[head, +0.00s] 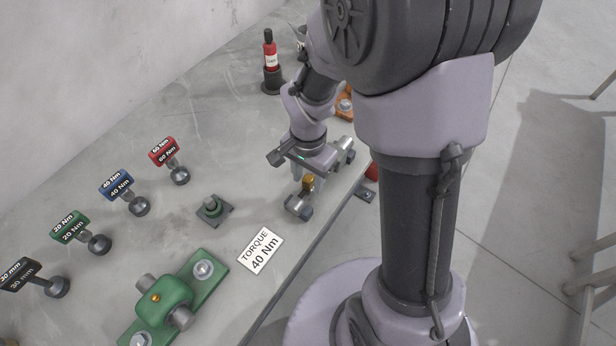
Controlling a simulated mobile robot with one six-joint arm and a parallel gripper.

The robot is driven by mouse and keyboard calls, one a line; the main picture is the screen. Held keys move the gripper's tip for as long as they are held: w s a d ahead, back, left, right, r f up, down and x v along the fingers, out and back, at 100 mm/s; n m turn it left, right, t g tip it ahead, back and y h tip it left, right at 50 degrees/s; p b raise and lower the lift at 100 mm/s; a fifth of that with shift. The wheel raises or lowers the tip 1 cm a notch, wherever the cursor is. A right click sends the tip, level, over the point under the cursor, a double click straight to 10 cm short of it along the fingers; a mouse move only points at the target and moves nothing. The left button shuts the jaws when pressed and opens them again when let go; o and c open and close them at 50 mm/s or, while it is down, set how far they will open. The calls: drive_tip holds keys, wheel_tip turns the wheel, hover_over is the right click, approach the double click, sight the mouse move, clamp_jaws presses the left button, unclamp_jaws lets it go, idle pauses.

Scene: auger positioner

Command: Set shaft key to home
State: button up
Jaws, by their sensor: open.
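My gripper (302,178) points down over the table near its right edge and is open. A small dark square base (214,212) with an upright stub stands to the left of my gripper. No marked home spot is readable.
A green bearing block (167,297) lies at the front. A white card (261,250) reads "TORQUE 40 Nm". Several tools with coloured tags, including a red one (164,152), line the left. The table's middle is mostly clear.

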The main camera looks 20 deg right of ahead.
drive_tip(key=shift+c, duration=0.2)
clamp_jaws()
